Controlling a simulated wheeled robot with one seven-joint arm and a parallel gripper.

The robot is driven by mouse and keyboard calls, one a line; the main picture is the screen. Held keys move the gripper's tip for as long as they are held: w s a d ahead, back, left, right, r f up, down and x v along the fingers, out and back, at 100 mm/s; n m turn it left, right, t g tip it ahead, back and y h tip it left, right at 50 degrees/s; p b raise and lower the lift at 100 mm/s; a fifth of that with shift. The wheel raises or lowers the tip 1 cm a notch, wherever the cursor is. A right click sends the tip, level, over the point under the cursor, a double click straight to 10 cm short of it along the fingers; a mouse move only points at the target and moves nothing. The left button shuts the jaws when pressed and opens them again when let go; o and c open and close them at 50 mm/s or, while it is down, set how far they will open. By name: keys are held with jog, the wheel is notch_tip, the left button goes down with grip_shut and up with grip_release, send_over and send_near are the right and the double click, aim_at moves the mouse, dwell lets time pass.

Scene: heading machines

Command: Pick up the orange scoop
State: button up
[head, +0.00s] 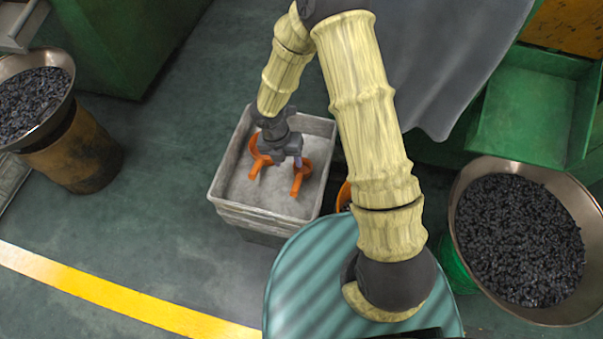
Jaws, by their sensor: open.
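The left orange piece (256,160) and the right orange piece (300,180) each have a loop and a short straight part. I cannot tell which is the orange scoop or whether they join, as my gripper hides the space between. My gripper is dark grey, points down over the crate and is open. I see nothing held between its fingers. Whether it touches the orange pieces is unclear.
An orange-rimmed container (343,196) with dark bits is mostly hidden behind my arm. Large pans of dark small parts stand at left (62,62) and right (460,215). Green machines (535,105) border the back and right. Floor left of the crate is clear.

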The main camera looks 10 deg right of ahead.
aim_at(296, 181)
jog(key=f+b, duration=0.1)
jog(key=f, duration=0.2)
jog(key=d+f+b, duration=0.1)
jog(key=f+b, duration=0.1)
jog(key=f, duration=0.2)
jog(key=d+f+b, duration=0.1)
jog(key=f, duration=0.2)
jog(key=shift+s+f, duration=0.25)
jog(key=shift+f, duration=0.1)
jog(key=f+b, duration=0.1)
jog(key=f, duration=0.1)
jog(key=d+f+b, duration=0.1)
jog(key=f+b, duration=0.1)
jog(key=f, duration=0.1)
jog(key=shift+s+f, duration=0.1)
jog(key=shift+s, duration=0.05)
grip_shut()
